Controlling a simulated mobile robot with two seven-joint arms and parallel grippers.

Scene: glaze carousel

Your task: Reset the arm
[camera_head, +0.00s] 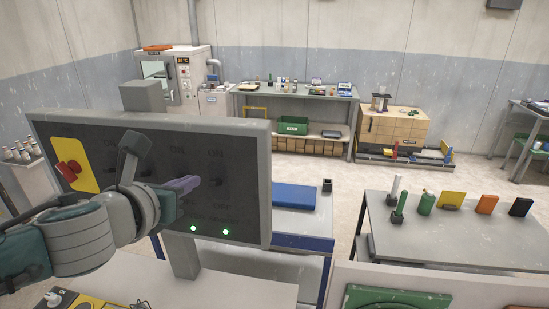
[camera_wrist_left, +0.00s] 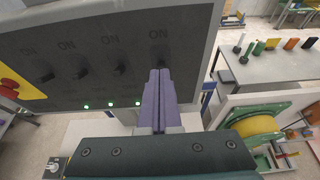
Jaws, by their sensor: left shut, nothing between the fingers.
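My left gripper (camera_head: 196,183) is shut and empty, its purple fingers pressed together in front of a dark grey control panel (camera_head: 245,150). In the left wrist view the fingertips (camera_wrist_left: 159,74) lie just below the rightmost black switch (camera_wrist_left: 160,56); I cannot tell whether they touch it. Several switches marked ON run in a row, with three green lights (camera_wrist_left: 111,104) below them. In the head view my left arm hides part of the panel, and two green lights (camera_head: 225,232) show. My right gripper is not in view.
A red stop button (camera_head: 69,171) on a yellow plate is at the panel's left. A grey table (camera_head: 450,240) with bottles and coloured blocks stands at the right. A blue mat (camera_head: 281,196) lies behind the panel. Open floor lies beyond.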

